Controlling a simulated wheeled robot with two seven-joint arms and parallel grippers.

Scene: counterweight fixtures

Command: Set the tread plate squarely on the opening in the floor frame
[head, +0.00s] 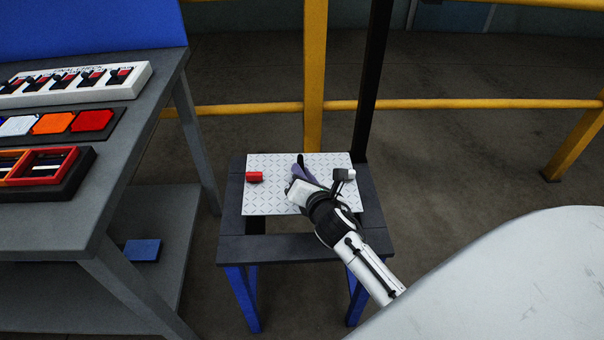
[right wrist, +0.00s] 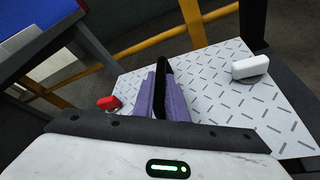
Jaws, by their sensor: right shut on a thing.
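The tread plate (head: 270,197) is a pale grey sheet with a raised pattern, a red block (head: 254,177) near its left edge and a white block (head: 345,174) near its right. It lies over the rear part of the dark floor frame (head: 290,247), with a gap of the opening showing along its front edge. I cannot tell whether it rests or hovers slightly. My right gripper (head: 301,172) is over the middle of the plate. In the right wrist view its purple fingers are shut on an upright black handle (right wrist: 159,92) on the plate (right wrist: 205,75). My left gripper is not in view.
The frame stands on blue legs (head: 240,297). A black post (head: 372,75) and a yellow post (head: 315,80) with rails rise behind it. At left is a grey bench (head: 150,120) with trays and a blue block (head: 142,250) on its lower shelf. A pale surface (head: 530,280) fills the lower right.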

